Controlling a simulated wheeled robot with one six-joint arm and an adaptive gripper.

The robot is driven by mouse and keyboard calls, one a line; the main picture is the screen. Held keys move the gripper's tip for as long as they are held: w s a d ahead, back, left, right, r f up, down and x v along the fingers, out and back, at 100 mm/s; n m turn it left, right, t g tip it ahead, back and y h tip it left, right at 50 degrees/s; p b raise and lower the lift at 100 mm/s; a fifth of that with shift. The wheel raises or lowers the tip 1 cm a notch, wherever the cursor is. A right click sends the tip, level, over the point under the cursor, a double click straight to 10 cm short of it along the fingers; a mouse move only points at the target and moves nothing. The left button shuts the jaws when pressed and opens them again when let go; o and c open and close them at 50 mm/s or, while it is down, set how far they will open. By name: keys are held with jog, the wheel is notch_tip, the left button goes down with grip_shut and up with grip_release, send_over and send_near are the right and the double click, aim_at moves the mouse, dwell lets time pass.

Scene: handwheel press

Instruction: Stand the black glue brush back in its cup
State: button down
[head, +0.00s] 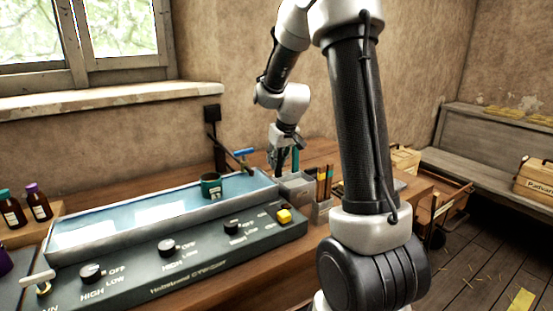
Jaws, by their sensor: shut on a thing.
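My gripper (282,152) points down over the back right end of the trough, just above a grey box. It is shut on a slim dark thing, apparently the black glue brush; its outline is too small to separate clearly from the fingers. A dark green cup (211,187) stands at the right part of the blue trough, left of and lower than my gripper. Its inside is too small to see. Whether this is the brush's cup I cannot tell.
The water-bath trough (120,226) has knobs and a yellow button (284,216) in front. A blue-handled tap (243,154) rises behind it. Grey boxes (297,187) with upright brushes (324,180) stand at right. Small bottles (38,202) stand at left. My arm hides part of the bench.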

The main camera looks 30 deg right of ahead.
jog(key=c, duration=1.2)
grip_release()
jog(key=v, duration=1.2)
jog(key=s+a, duration=0.3)
jog(key=s, duration=1)
jog(key=s+a+r, duration=0.1)
jog(key=s+a, duration=0.3)
jog(key=s, duration=1)
jog(key=shift+s+a+r, duration=0.2)
jog(key=shift+r, duration=0.15)
